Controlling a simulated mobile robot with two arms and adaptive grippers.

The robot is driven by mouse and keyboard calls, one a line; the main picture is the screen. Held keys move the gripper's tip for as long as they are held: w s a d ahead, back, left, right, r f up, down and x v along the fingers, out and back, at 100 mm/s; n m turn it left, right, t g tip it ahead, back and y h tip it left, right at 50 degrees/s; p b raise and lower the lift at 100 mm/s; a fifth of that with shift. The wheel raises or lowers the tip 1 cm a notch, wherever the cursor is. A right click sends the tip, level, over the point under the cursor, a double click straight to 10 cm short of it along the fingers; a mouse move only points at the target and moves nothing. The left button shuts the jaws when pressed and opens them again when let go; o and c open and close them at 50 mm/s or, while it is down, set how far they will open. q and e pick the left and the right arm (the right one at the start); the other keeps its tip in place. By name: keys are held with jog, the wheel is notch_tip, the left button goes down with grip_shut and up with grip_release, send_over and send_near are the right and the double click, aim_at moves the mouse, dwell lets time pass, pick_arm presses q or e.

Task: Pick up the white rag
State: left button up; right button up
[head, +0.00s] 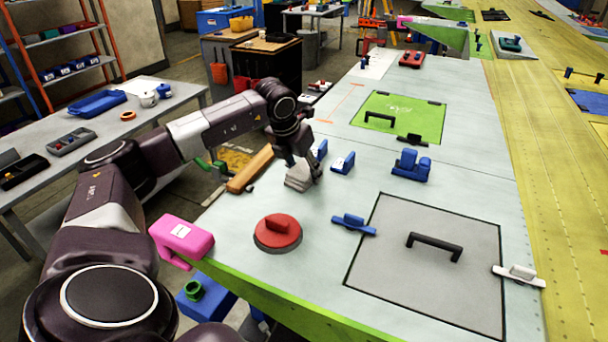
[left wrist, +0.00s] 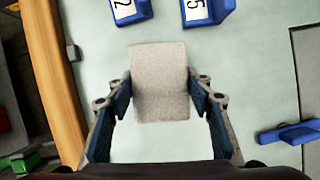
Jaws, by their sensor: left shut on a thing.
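The white rag (left wrist: 160,82) is a pale, greyish-white block-like piece in the left wrist view, between the two fingers of my left gripper (left wrist: 160,95). In the head view the rag (head: 297,184) sits low at the wing panel's left edge, under my left gripper (head: 304,172). The fingers are closed in on its two sides. I cannot tell whether the rag touches the panel. The right gripper is not in view.
Blue numbered blocks (head: 342,163) stand just beyond the rag. A wooden bar (head: 250,169) runs along the panel's left edge. A red round suction pad (head: 278,233), a blue clamp (head: 353,224) and a grey hatch (head: 430,265) with a black handle lie nearer.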

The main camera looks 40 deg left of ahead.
aim_at(304, 169)
pick_arm(q)
jog(key=shift+f, duration=0.1)
jog(key=shift+c, duration=1.4)
jog(key=shift+r+p, duration=0.4)
jog(key=shift+w+r+b, duration=0.1)
jog(key=shift+r+b, duration=0.2)
jog(key=shift+b, duration=0.05)
notch_tip(304, 169, up, 19)
jog(key=b, duration=0.2)
jog(key=shift+r, duration=0.15)
